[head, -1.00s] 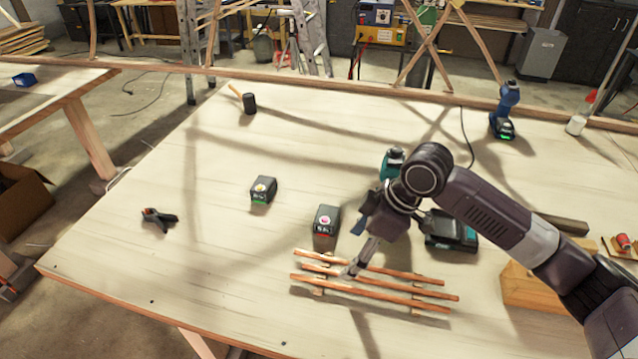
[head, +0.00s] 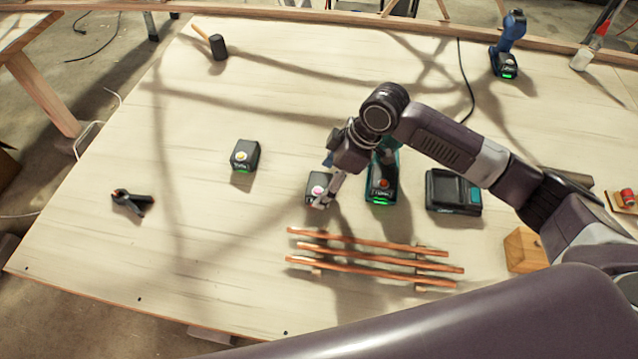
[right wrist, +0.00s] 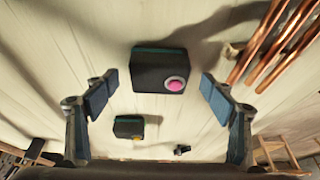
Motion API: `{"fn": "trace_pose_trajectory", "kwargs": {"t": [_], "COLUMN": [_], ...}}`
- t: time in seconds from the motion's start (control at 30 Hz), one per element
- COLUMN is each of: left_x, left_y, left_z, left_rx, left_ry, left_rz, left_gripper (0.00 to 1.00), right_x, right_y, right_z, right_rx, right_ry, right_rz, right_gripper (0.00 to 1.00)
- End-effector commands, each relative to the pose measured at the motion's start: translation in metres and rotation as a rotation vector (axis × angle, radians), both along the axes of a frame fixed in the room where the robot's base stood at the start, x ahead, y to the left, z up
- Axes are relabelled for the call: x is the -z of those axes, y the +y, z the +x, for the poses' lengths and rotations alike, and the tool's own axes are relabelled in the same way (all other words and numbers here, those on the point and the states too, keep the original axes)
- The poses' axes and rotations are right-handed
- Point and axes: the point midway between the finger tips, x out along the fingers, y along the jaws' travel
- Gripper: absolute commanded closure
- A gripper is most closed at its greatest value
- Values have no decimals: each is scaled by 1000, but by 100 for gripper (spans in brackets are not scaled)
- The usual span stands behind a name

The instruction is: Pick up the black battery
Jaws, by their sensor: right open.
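A black battery with a pink button (head: 313,182) stands on the workbench, partly covered by my right gripper (head: 327,185) in the head view. In the right wrist view this battery (right wrist: 152,74) lies ahead between the two spread fingers, with a gap on both sides and no visible contact. My right gripper (right wrist: 158,96) is open and empty. A second black battery with a yellowish button (head: 244,155) stands to the left; it also shows smaller in the right wrist view (right wrist: 128,128). My left gripper is not in view.
A teal tool with a battery base (head: 383,188) and a charger (head: 453,192) stand to the right. A black clamp (head: 132,203) and a mallet (head: 217,46) are left. Bench between clamp and laths is clear.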

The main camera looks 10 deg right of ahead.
Motion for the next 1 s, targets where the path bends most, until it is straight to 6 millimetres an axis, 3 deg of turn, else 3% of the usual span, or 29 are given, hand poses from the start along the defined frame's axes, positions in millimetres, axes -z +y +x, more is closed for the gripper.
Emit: {"fn": "trace_pose_trajectory", "kwargs": {"t": [0.2, 0.4, 0.9, 1.0], "left_x": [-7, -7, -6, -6], "left_y": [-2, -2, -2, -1], "left_z": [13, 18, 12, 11], "left_rx": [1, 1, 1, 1], "left_ry": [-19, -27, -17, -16], "left_rz": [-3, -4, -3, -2], "left_gripper": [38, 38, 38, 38], "right_x": [18, 19, 18, 17], "right_y": [7, 7, 7, 8], "right_z": [3, 3, 4, 4], "right_rx": [0, -1, 1, 0], "right_ry": [0, -1, -2, -4], "right_rz": [0, -1, 0, 2], "right_gripper": [23, 23, 77, 80]}}
